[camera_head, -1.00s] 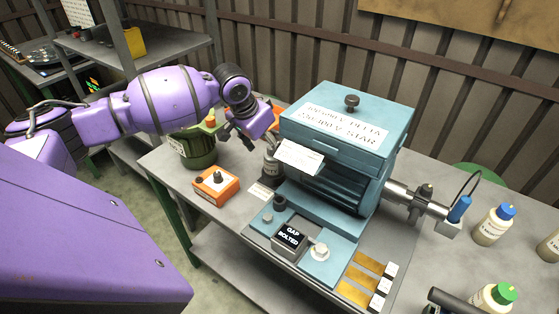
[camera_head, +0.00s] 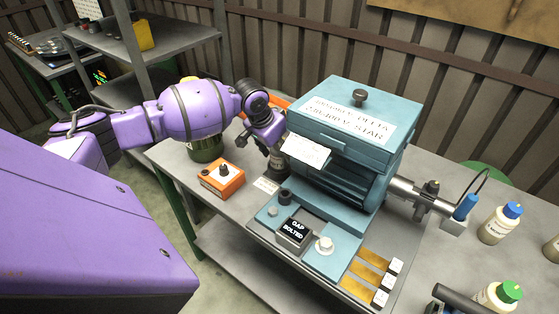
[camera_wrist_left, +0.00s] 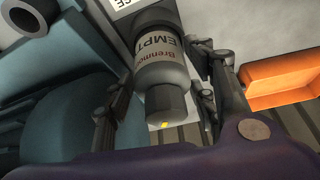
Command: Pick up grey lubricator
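The grey lubricator (camera_head: 277,162) stands on the table beside the left side of the blue machine. In the left wrist view the grey lubricator (camera_wrist_left: 163,72) bears a label reading "EMPTY" and has a dark, narrower end. My left gripper (camera_head: 268,137) is at the top of the lubricator and partly covers it in the head view. In the left wrist view its fingers lie on both sides of the bottle, with narrow gaps still visible, so it looks open. My right gripper is not in view.
The blue machine (camera_head: 355,125) stands close to the right of the lubricator. An orange box (camera_head: 221,180) with a black knob and a dark green container (camera_head: 206,148) are to the left. White bottles (camera_head: 500,223) stand at the far right.

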